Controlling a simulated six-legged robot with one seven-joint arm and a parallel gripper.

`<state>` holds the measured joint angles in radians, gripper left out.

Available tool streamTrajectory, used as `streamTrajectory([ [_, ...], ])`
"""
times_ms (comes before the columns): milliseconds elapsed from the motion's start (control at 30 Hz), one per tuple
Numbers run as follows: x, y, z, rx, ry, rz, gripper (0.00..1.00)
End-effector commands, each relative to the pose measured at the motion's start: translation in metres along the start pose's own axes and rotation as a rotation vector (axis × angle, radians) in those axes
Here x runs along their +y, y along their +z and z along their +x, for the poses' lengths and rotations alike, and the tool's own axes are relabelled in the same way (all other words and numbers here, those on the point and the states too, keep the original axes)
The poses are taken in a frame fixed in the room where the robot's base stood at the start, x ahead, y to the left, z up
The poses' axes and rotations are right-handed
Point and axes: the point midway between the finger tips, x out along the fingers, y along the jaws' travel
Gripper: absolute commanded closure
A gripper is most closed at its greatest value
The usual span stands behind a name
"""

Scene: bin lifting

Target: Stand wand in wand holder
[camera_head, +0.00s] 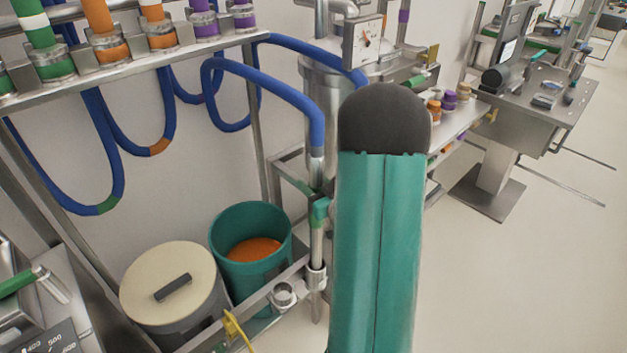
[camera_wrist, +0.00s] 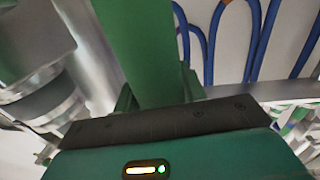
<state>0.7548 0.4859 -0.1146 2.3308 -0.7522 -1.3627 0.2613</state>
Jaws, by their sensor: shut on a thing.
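The wand (camera_head: 317,245) is a slim metal tube on the end of a blue hose. It stands upright, with a green part at mid-height beside my arm. Its lower end appears to pass through a metal ring of the wand holder (camera_head: 316,278) on the low rail, with the tip below the ring. I cannot tell how firmly it sits. My gripper (camera_wrist: 157,92) is shut on the wand's green grip (camera_wrist: 137,45) in the wrist view. In the head view, my green arm hides most of the gripper.
An empty ring (camera_head: 283,294) sits left of the wand. A teal bucket (camera_head: 225,235) with orange contents and a lidded bin (camera_head: 170,285) stand behind the rail. Blue hoses (camera_head: 115,180) hang from a rack. Floor at right (camera_head: 530,280) is clear.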

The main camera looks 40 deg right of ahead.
Motion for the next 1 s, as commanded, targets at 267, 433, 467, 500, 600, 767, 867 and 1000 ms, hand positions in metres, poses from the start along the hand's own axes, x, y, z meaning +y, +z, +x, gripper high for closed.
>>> streamTrajectory([
  [267, 0.0, 0.012, 0.001, 0.002, 0.0, -0.001, 0.9],
  [433, 0.0, 0.019, 0.0, 0.001, 0.001, 0.0, 0.9],
  [467, 0.0, 0.019, 0.0, 0.001, 0.001, 0.0, 0.9],
  [500, 0.0, 0.02, 0.001, 0.001, 0.001, 0.0, 0.9],
  [600, 0.0, 0.02, 0.001, 0.002, 0.001, -0.001, 0.9],
  [767, 0.0, 0.02, 0.001, 0.002, 0.0, -0.001, 0.9],
  [867, 0.0, 0.022, 0.0, 0.001, 0.0, 0.0, 0.9],
  [1000, 0.0, 0.028, 0.0, 0.001, 0.0, 0.0, 0.9],
])
